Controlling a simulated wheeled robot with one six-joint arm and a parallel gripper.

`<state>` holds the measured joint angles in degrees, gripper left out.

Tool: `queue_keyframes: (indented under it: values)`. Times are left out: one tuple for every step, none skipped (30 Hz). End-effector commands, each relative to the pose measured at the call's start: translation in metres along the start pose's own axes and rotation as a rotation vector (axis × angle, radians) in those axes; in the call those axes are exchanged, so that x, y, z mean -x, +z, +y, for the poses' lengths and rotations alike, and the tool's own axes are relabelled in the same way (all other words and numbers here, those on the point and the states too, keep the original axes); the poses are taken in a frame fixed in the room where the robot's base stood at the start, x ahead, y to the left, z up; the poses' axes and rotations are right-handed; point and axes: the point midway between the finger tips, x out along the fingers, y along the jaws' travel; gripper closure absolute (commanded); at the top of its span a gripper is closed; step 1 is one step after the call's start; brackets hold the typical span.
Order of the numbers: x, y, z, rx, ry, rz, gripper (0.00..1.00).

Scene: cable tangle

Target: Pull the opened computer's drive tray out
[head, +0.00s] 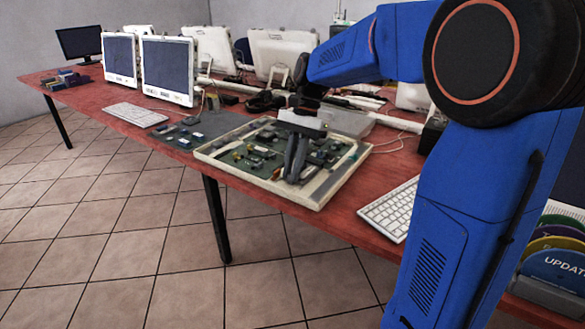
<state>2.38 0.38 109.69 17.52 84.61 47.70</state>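The opened computer (212,154) lies flat on the red table as a shallow off-white case, its green circuit board (262,160) and small parts exposed. My gripper (292,179) points down over the right front part of the case. Its two dark grey fingers look close together, and their tips are at or just above the board. I cannot tell whether they touch or hold anything. The drive tray cannot be made out clearly; the fingers cover part of that area. A pale grey strip (326,187) runs along the case's right side.
The red table (335,226) holds white keyboards at left (135,115) and right (392,208). Loose circuit parts (185,136) lie left of the case. Monitors (168,68) and cables stand behind. A rack of coloured discs (555,262) is at lower right. My blue arm hides the right side.

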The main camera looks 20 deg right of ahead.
Motion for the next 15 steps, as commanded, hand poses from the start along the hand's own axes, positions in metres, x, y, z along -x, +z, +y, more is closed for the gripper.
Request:
queue_keyframes:
  values:
    - [0.000,0.002,0.000,0.001,0.000,0.000,1.00]
    - [-0.001,0.003,0.000,0.001,0.000,0.000,1.00]
    - [-0.002,0.006,0.000,0.002,0.000,0.000,1.00]
    - [-0.003,0.009,0.000,0.002,0.000,0.000,1.00]
    - [-0.004,0.012,-0.001,0.002,0.000,0.000,1.00]
    - [-0.006,0.017,0.000,0.003,0.000,0.001,1.00]
    - [-0.008,0.021,0.000,0.003,0.000,0.001,1.00]
    - [-0.009,0.024,0.000,0.003,0.000,0.000,1.00]
    - [-0.011,0.028,0.000,0.003,0.000,0.000,1.00]
    - [-0.012,0.030,0.000,0.003,0.000,0.000,1.00]
    - [-0.013,0.032,0.000,0.002,0.000,0.000,1.00]
    - [-0.013,0.033,0.000,0.001,0.000,-0.001,1.00]
    - [-0.013,0.033,0.000,0.001,0.000,-0.001,1.00]
    - [-0.013,0.033,0.000,0.001,0.000,-0.002,1.00]
    - [-0.013,0.033,0.000,0.000,0.000,-0.002,1.00]
